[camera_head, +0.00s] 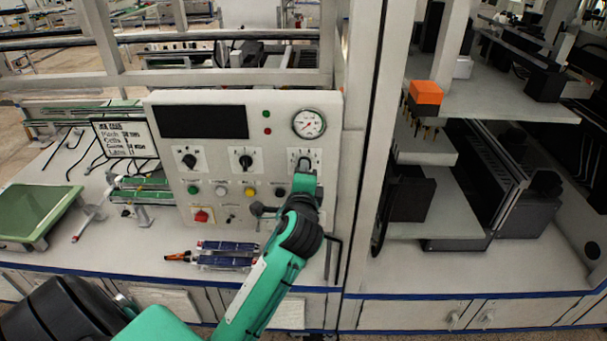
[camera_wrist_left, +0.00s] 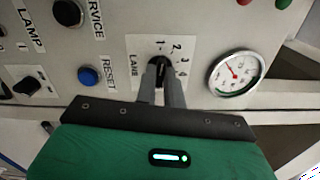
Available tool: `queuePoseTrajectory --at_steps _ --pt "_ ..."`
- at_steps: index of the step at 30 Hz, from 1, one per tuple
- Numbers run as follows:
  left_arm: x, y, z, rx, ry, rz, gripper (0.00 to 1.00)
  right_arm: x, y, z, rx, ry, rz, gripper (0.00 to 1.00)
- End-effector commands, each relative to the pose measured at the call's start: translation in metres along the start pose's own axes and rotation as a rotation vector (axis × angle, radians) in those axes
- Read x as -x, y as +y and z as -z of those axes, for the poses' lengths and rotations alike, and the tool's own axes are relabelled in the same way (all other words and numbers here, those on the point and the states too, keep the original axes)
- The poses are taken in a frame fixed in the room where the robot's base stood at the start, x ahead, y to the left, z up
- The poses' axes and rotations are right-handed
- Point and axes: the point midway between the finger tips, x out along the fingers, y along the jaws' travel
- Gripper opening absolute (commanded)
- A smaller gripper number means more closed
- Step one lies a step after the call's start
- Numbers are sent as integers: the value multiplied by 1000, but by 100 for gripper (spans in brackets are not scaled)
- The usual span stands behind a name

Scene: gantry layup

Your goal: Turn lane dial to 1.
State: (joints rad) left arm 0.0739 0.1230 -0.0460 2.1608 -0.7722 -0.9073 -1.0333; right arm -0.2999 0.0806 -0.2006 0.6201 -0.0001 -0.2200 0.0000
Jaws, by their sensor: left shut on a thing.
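The lane dial (camera_wrist_left: 158,62) is a black knob on the white control panel (camera_head: 265,110), with the word LANE beside it and the numbers 1 to 4 around it. My left gripper (camera_wrist_left: 161,78) is shut on this dial, one finger on each side of the knob. In the head view my left gripper (camera_head: 304,172) reaches the rightmost of the three upper dials and covers most of it. The fingers hide much of the knob, so I cannot tell which number it points to. My right gripper is not in view.
A pressure gauge (camera_head: 309,124) sits just above the dial. Two other dials (camera_head: 189,160) and several coloured buttons (camera_head: 250,192) are on the panel. A green tray (camera_head: 38,213) and dark blue parts (camera_head: 225,255) lie on the bench. A frame post (camera_head: 362,130) stands close on the right.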

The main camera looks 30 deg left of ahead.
Motion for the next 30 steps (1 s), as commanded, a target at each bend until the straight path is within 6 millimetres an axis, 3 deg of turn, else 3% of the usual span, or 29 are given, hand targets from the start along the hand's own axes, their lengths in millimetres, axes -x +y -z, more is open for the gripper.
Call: queuePoseTrajectory --at_steps 9,26,27,30 --pt "0 1 0 137 0 -2 0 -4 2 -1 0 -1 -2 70" --pt "0 1 0 170 0 -2 0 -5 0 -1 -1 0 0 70" --pt "0 1 0 170 0 -2 12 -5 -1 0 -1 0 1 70" --pt "0 1 0 170 0 -2 32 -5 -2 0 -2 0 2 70"
